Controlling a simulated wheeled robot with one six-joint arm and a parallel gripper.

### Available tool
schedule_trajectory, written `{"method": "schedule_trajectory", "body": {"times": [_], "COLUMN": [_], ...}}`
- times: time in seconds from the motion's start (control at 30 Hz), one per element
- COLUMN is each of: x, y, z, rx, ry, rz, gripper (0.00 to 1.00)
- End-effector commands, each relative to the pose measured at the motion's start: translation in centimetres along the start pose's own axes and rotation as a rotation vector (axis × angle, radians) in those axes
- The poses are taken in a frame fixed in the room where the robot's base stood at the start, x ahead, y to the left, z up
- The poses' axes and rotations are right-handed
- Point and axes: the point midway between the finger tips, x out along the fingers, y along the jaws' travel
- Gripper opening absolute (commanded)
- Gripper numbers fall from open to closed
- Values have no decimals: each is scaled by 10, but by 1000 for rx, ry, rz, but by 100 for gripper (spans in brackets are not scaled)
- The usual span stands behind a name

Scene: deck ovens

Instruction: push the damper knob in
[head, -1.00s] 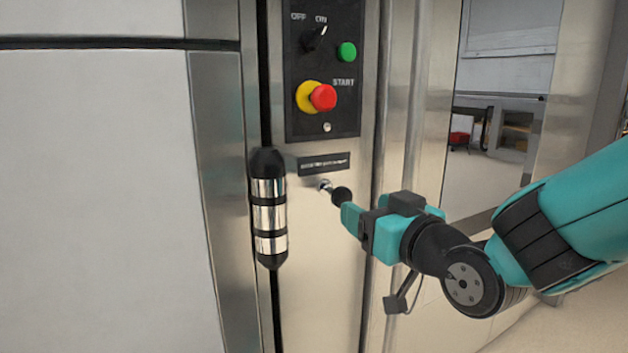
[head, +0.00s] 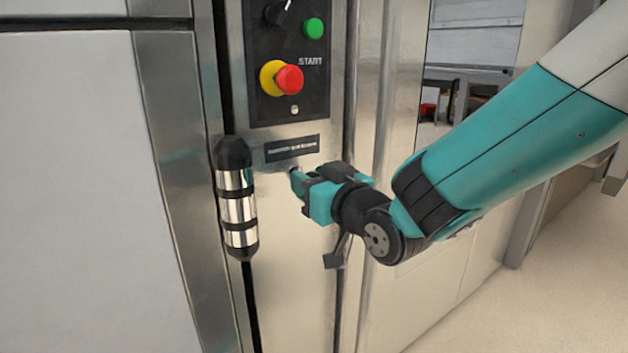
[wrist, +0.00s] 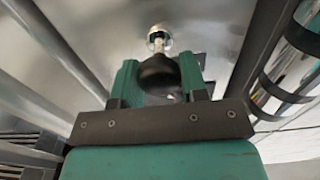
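The damper knob is a black ball on a short metal stem. In the wrist view the knob (wrist: 158,74) sits between my two green fingers, and its sides meet both of them. A bright round collar (wrist: 158,38) on the steel panel shows just beyond it. My gripper (head: 296,182) is at the panel below the small black label in the head view, where its fingers hide most of the knob. It also shows in the wrist view (wrist: 160,82), its fingers closed in around the knob.
A vertical door handle (head: 238,205) with chrome and black bands stands close left of my gripper. Above is a black control panel (head: 290,105) with a red stop button (head: 289,79) and green button (head: 313,28). Open floor (head: 530,290) lies to the right.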

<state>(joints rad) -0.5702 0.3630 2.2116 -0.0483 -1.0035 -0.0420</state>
Motion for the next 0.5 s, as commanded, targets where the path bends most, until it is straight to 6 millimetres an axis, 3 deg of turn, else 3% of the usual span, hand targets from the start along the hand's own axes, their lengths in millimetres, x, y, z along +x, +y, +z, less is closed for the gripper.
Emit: {"method": "schedule_trajectory", "body": {"times": [0.1, 0.5], "x": [0, 27], "y": [0, 1], "z": [0, 0], "rx": [2, 3], "ry": [0, 0], "rz": [-1, 0], "gripper": [0, 0]}}
